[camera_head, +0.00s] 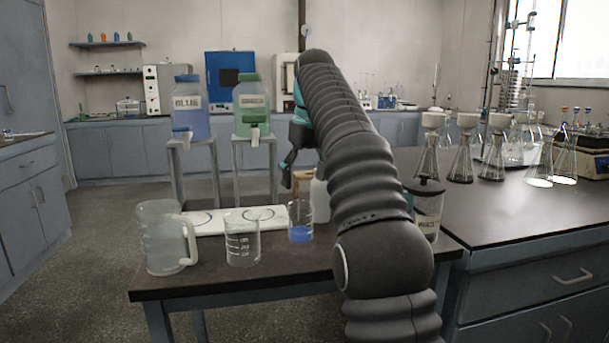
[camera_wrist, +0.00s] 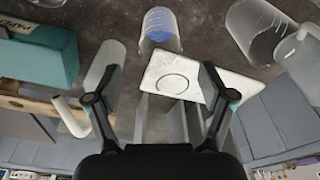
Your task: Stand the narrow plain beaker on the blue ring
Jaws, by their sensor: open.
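A narrow clear beaker (camera_head: 300,222) with blue at its bottom stands on the small table, in front of the right end of a white board (camera_head: 228,222); it also shows at the top of the wrist view (camera_wrist: 160,28). The board carries a blue ring (camera_head: 201,218) on its left half and a green ring (camera_wrist: 172,83) on its right half. The blue ring is not clear in the wrist view, where my right finger covers part of the board. My gripper (camera_wrist: 159,68) is open and empty, above and behind the board. Both rings look bare.
A wider graduated beaker (camera_head: 242,240) and a handled jug (camera_head: 164,238) stand left of the narrow beaker. A white bottle (camera_head: 320,199) and a lidded jar (camera_head: 427,208) stand to the right. Blue (camera_head: 191,110) and green (camera_head: 251,107) dispensers stand on stools behind.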

